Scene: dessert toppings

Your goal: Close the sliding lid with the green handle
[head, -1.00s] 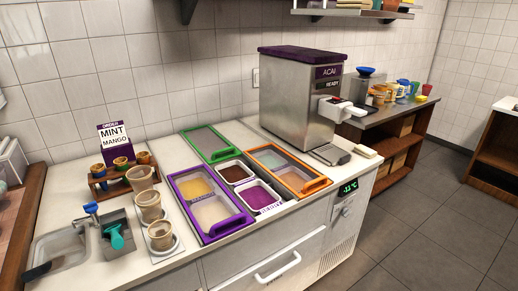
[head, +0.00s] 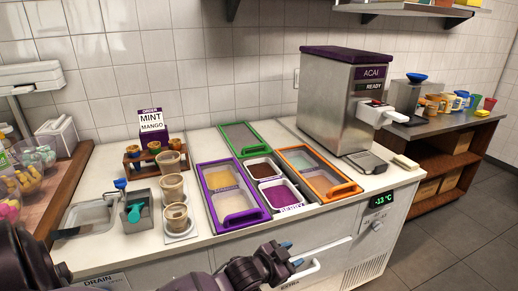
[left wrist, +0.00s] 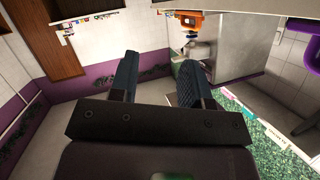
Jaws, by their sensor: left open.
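The lid with the green frame (head: 238,122) lies at the back of the topping counter. It is slid toward the wall, and the brown topping tub (head: 260,169) and the purple topping tub (head: 281,196) in front of it are uncovered. My left gripper (head: 292,254) is open and empty at the bottom of the head view, in front of the counter and well apart from the lid. Its two dark fingers stand apart in the left wrist view (left wrist: 158,60). My right gripper is not in view.
A purple-framed lid (head: 205,198) lies left of the tubs and an orange-framed lid (head: 327,196) lies right. The acai machine (head: 340,105) stands at the back right. A drawer handle (head: 305,272) juts from the counter front.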

